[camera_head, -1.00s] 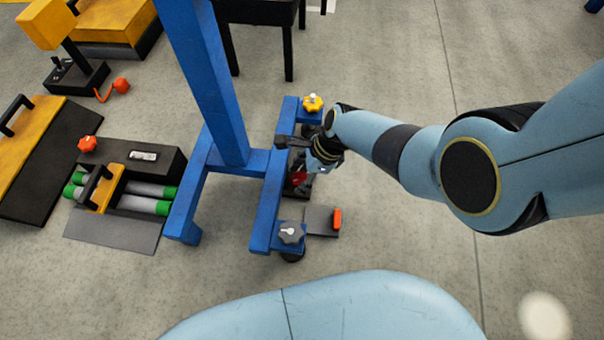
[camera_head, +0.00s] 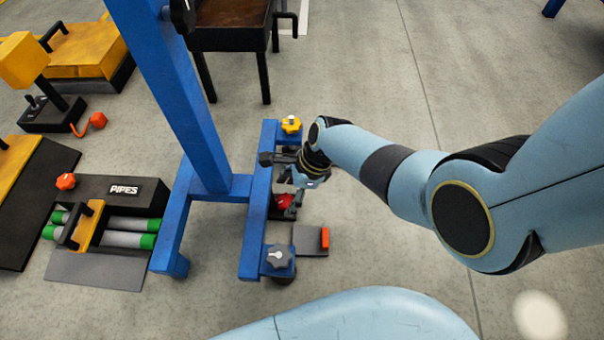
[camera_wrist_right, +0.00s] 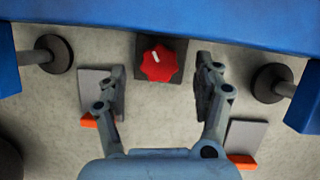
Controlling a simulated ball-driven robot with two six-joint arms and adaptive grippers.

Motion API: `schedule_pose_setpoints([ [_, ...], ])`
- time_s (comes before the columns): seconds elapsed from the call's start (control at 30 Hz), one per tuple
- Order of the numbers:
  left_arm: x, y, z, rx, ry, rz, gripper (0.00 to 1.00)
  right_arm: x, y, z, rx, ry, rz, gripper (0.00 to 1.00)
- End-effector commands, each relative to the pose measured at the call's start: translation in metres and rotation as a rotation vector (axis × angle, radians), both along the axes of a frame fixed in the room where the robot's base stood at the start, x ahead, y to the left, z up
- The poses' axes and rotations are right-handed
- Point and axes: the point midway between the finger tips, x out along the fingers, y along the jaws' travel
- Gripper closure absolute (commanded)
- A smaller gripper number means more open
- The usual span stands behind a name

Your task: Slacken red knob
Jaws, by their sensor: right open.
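The red knob (camera_wrist_right: 159,63) has a lobed rim and a small white mark, and sits on a dark square block (camera_wrist_right: 176,46) beside the blue frame. It shows between the fingers of my right gripper (camera_wrist_right: 160,90), which is open and apart from it. My left gripper is not in view.
The blue frame (camera_head: 257,215) carries a yellow knob (camera_head: 290,125) and a grey knob (camera_head: 278,257) at its ends. A grey plate with an orange end (camera_head: 325,238) lies beside it. A pipe box (camera_head: 124,189) stands at left.

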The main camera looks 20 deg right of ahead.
Motion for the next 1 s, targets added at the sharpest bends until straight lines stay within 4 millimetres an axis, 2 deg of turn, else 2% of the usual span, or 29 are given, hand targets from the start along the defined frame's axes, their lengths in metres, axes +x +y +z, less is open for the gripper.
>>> schedule_pose_setpoints([
  [0.5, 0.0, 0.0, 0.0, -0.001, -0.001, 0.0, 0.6, -0.008, -0.033, 0.079, -0.002, -0.001, -0.001, 0.32],
  [0.7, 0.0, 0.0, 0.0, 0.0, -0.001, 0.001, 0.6, -0.01, -0.037, 0.091, -0.002, 0.0, 0.0, 0.32],
  [1.0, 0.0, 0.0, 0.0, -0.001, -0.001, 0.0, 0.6, -0.01, -0.037, 0.092, -0.002, 0.001, -0.002, 0.32],
])
